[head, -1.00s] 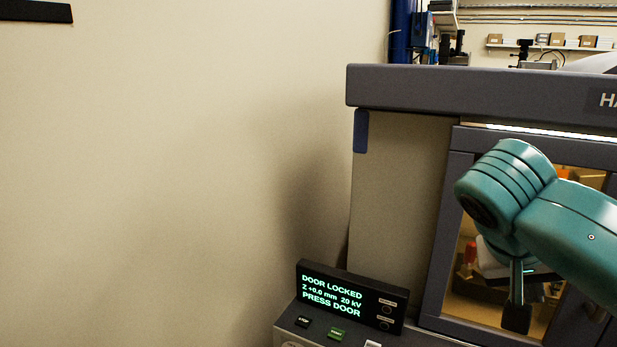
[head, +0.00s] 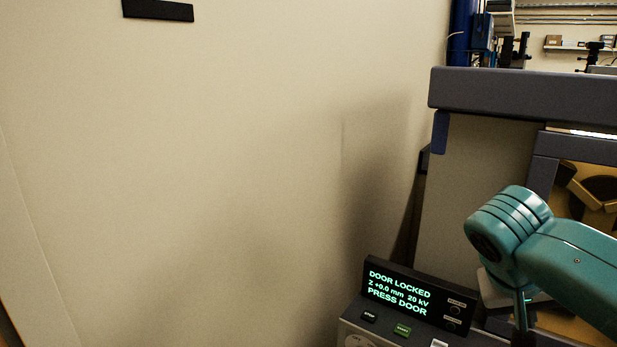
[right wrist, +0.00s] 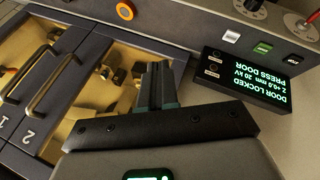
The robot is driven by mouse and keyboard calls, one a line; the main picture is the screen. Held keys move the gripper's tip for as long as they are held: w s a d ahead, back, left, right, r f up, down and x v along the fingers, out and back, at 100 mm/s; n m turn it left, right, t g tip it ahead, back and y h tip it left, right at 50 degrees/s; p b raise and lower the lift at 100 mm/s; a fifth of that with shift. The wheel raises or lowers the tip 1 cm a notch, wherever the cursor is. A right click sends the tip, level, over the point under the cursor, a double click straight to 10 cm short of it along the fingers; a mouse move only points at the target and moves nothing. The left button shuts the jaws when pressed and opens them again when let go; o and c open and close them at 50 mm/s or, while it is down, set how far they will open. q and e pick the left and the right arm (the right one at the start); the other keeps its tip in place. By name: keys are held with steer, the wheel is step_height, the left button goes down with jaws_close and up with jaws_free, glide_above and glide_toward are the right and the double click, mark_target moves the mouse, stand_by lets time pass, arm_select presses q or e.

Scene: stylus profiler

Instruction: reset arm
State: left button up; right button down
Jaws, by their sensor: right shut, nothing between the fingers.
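My right arm, teal, comes in from the right in the head view, in front of the grey machine (head: 478,190). Its gripper (head: 521,318) points down near the bottom edge, right of the display panel, and is partly cut off. In the right wrist view the gripper (right wrist: 158,85) shows its two fingers together, with nothing between them, over the machine's front. The display panel (head: 410,300) reads "DOOR LOCKED, Z +0.0 mm 20 kV, PRESS DOOR"; it also shows in the right wrist view (right wrist: 240,80), upside down. My left gripper is in neither view.
The right wrist view shows glazed doors with handles (right wrist: 58,80) close beside the fingers, and an orange-ringed button (right wrist: 125,10). A green button (head: 402,330) sits below the display. A bare pale wall (head: 200,180) fills the left of the head view.

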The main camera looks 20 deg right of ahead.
steer(key=w+a+f+n+y, duration=0.35)
steer(key=a+f, duration=0.45)
steer(key=f, duration=0.5)
steer(key=w+a+f+n+y, duration=0.2)
steer(key=w+a+f, duration=0.35)
steer(key=f, duration=0.75)
steer(key=s+a+f+y, duration=0.2)
steer(key=s+a+f, duration=0.5)
steer(key=f, duration=0.4)
steer(key=s+a+f+m+y, duration=0.1)
steer(key=s+a+f+y, duration=0.2)
steer(key=s+a+f, duration=0.4)
steer(key=s+f, duration=0.3)
steer(key=shift+s+a+f+p, duration=0.15)
steer(key=shift+a+f+p, duration=0.2)
steer(key=shift+a+p, duration=0.05)
steer(key=shift+m, duration=0.35)
